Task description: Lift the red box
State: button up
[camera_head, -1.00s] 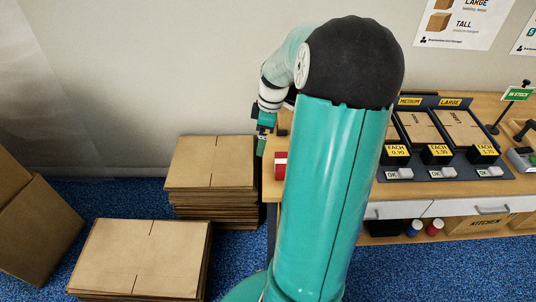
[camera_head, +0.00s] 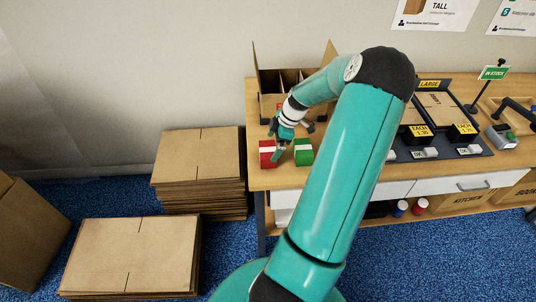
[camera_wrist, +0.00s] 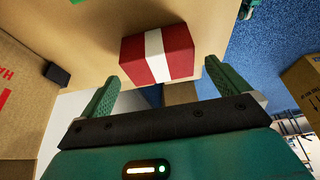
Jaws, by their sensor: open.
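The red box (camera_head: 267,158) has a white band and sits at the left end of the wooden table. In the wrist view the red box (camera_wrist: 172,57) lies just beyond the fingertips, roughly between them. My gripper (camera_head: 280,152) is over the table beside the red box, with its fingers pointing down. In the wrist view my gripper (camera_wrist: 161,80) has its two green fingers spread wide apart, with nothing between them. I cannot tell from these views whether a finger touches the box.
A green box (camera_head: 303,152) stands just right of my gripper. An open divided carton (camera_head: 266,83) stands behind on the table (camera_head: 350,178). Flat cardboard stacks (camera_head: 198,158) (camera_head: 128,252) lie left on the blue floor. A display of cartons is at right.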

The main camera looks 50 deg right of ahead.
aim_at(269, 149)
jog(key=x, duration=0.5)
jog(key=shift+w+a+f, duration=0.1)
jog(key=shift+w+f, duration=0.1)
jog(key=c, duration=0.9)
jog(key=shift+o, duration=0.2)
jog(key=shift+r, duration=0.1)
